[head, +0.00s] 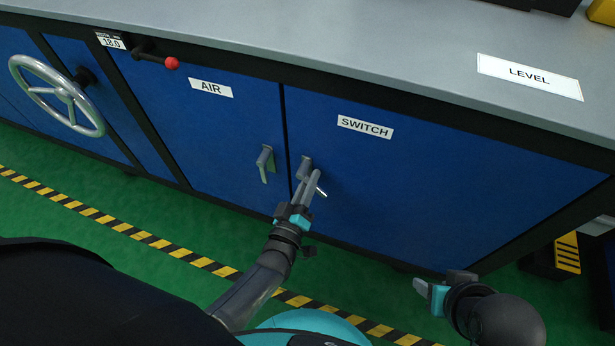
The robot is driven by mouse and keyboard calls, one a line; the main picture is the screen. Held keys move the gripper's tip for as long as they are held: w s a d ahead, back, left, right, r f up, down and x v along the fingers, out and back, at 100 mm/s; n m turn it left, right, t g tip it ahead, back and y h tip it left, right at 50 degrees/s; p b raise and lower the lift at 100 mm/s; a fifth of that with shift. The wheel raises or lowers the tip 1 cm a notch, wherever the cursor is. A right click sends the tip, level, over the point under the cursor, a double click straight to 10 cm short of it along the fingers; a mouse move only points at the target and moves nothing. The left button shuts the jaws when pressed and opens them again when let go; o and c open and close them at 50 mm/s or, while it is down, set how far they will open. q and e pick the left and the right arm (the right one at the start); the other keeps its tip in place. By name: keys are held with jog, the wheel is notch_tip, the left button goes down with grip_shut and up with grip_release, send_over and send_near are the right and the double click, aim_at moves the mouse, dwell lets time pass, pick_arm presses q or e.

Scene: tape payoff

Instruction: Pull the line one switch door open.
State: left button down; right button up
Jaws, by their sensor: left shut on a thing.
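The blue switch door (405,190) carries a white SWITCH label (365,127) and sits flush in the cabinet front, closed. Its grey handle (305,166) is at the door's upper left edge, partly hidden by my gripper. My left gripper (308,186) is at this handle, its fingers shut on it. My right gripper (428,290) is low in front of the cabinet at the lower right, away from the door handle. Its fingers are too small and angled to tell whether they are open.
The AIR door (215,125) with its own handle (265,162) is just left. A handwheel (58,95) and a red-knobbed lever (171,63) are further left. A yellow-black block (566,255) stands at the right. Green floor (160,285) in front is clear, with a striped line.

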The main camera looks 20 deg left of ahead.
pick_arm(q)
jog(key=n, duration=0.3)
jog(key=r+n, duration=0.1)
jog(key=shift+d, duration=0.3)
jog(key=shift+d+r+n+p, duration=0.1)
jog(key=shift+r+n+p, duration=0.05)
jog(key=shift+n, duration=0.8)
jog(key=shift+r+n+p, duration=0.15)
jog(key=shift+n, duration=0.8)
pick_arm(e)
jog(key=shift+f, duration=0.85)
pick_arm(q)
jog(key=shift+r+n, duration=0.1)
jog(key=shift+n, duration=0.2)
